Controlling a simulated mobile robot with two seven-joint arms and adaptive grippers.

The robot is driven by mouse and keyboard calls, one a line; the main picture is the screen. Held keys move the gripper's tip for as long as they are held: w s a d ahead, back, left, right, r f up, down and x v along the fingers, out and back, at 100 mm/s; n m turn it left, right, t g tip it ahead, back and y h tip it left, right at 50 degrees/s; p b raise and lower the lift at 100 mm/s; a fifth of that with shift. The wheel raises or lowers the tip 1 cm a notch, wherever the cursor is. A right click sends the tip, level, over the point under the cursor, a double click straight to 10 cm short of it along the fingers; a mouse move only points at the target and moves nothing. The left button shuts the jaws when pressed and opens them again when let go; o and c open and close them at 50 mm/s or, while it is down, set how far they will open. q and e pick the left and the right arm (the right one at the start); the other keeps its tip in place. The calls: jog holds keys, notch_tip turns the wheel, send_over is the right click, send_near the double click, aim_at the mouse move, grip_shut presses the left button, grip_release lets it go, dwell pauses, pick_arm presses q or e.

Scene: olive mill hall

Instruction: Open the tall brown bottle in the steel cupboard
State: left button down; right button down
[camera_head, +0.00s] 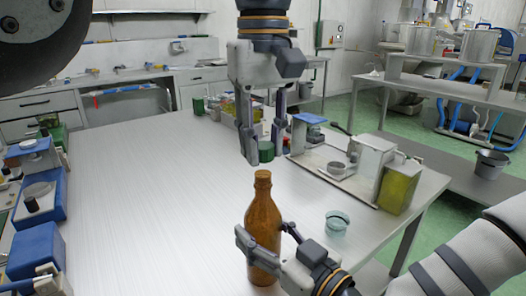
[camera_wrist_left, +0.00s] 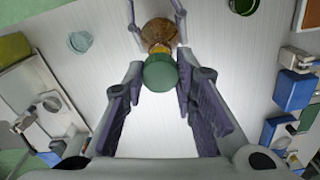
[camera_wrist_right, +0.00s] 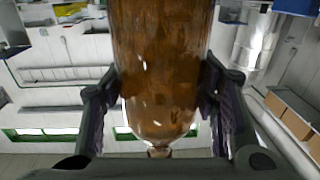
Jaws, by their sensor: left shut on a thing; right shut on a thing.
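The tall brown bottle (camera_head: 262,222) is upright on or just over the table, its mouth uncovered. My right gripper (camera_head: 266,236) is shut on its body; the right wrist view shows the amber glass (camera_wrist_right: 158,75) between the two fingers. My left gripper (camera_head: 265,158) is above the bottle, shut on a green cap (camera_head: 266,153). In the left wrist view the cap (camera_wrist_left: 160,73) sits between the fingertips, with the bottle's neck and shoulder (camera_wrist_left: 158,38) beyond it. The cap is apart from the mouth in the head view. I cannot make out a steel cupboard for certain.
The steel table (camera_head: 150,190) is clear to the left of the bottle. A glass bowl (camera_head: 338,222) is close on the right, with a tray holding a metal box (camera_head: 372,158) and a yellow-green can (camera_head: 399,187) behind. Blue devices (camera_head: 36,240) line the left edge.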

pick_arm(q)
jog(key=shift+r, duration=0.95)
pick_arm(e)
jog(key=c, duration=0.5)
grip_release()
